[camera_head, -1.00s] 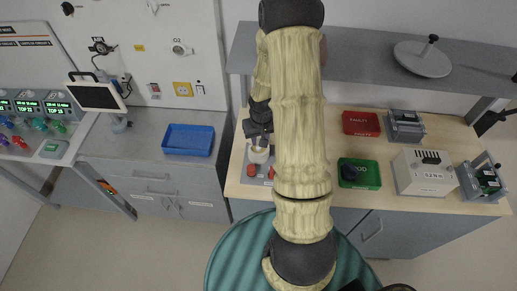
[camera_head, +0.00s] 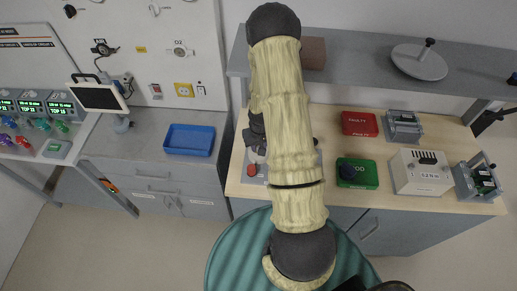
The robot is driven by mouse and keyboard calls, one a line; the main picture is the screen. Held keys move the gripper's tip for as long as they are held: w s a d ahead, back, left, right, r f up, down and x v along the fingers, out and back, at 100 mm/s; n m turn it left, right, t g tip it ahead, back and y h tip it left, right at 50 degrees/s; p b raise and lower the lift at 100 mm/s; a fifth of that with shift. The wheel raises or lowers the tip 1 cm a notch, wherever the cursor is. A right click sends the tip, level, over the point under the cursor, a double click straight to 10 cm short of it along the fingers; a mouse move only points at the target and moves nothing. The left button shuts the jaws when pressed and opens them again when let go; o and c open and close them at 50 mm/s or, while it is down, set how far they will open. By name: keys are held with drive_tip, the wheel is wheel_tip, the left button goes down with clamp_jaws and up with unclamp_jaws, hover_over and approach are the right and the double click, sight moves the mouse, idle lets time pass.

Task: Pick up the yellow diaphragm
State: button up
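I cannot make out a yellow diaphragm in this view; my pale-yellow arm covers much of the wooden bench (camera_head: 336,192). My gripper (camera_head: 256,150) is a dark shape at the arm's left edge, over a grey plate (camera_head: 252,181) with a red part (camera_head: 252,170) on it. Its fingertips are too small and covered to tell whether they are open or shut, or hold anything.
A red tray (camera_head: 360,123) marked faulty and a green tray (camera_head: 357,173) holding a dark round part stand right of my arm. A white box (camera_head: 421,172) and grey fixtures (camera_head: 404,126) are further right. A blue tray (camera_head: 189,140) is left. A shelf (camera_head: 370,68) overhangs the bench.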

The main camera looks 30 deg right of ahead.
idle(0.3)
clamp_jaws()
drive_tip(key=shift+r, duration=0.1)
wheel_tip(320, 180, up, 10)
drive_tip(key=b, duration=0.2)
idle(0.5)
idle(0.4)
